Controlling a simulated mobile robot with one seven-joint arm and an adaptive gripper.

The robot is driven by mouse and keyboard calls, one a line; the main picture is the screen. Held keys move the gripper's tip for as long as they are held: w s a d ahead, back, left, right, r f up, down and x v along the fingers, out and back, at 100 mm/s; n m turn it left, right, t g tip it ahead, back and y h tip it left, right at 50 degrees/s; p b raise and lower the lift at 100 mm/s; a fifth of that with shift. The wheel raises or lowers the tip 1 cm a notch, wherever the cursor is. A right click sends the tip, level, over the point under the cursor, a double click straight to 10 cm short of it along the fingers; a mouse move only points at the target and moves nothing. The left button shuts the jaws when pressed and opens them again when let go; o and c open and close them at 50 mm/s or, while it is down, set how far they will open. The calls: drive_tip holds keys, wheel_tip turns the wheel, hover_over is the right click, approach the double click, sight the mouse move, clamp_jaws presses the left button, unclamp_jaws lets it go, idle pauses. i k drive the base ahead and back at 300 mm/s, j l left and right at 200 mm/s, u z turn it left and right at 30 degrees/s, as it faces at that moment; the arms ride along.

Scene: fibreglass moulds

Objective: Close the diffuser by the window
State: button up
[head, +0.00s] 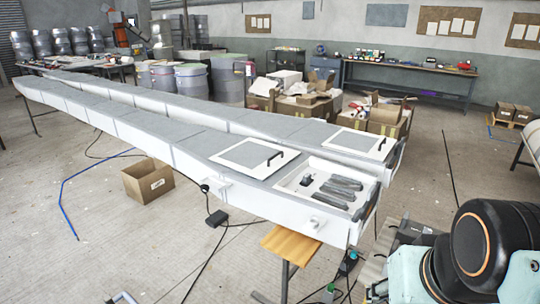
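I cannot make out a window, and nothing in view is clearly a diffuser. Two long grey-white moulds run from the far left to the right. On the near mould (140,128) a white-framed grey panel (252,152) with a black handle lies flat. Beside it an open white shallow tray (300,172) holds several dark grey strips (340,190) and a small black item (306,181). On the far mould a similar framed panel (357,141) with a black handle lies flat. My gripper is not in view; only part of my arm shows at the lower right.
A cardboard box (148,181), a wooden stool (290,246) and cables lie around the near mould. Cartons (385,118) and drums (190,80) stand behind. A workbench (410,70) lines the back wall. Open floor lies at lower left.

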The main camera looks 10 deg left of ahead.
sight(255, 158)
drive_tip(key=u, duration=0.65)
drive_tip(key=i+z, duration=0.1)
drive_tip(key=i, duration=0.15)
drive_tip(key=i+j+z, duration=0.3)
drive_tip(key=i, duration=0.15)
drive_tip(key=i+j+z, duration=0.25)
drive_tip(key=i, duration=0.2)
drive_tip(key=i+j+z, duration=0.6)
drive_tip(key=j+z, duration=0.35)
drive_tip(key=j, duration=0.4)
drive_tip(key=j+z, duration=0.35)
drive_tip(key=j, duration=0.35)
drive_tip(key=i+j, duration=0.15)
drive_tip(key=k+j+z, duration=0.1)
drive_tip(key=j, duration=0.25)
drive_tip(key=k, duration=0.1)
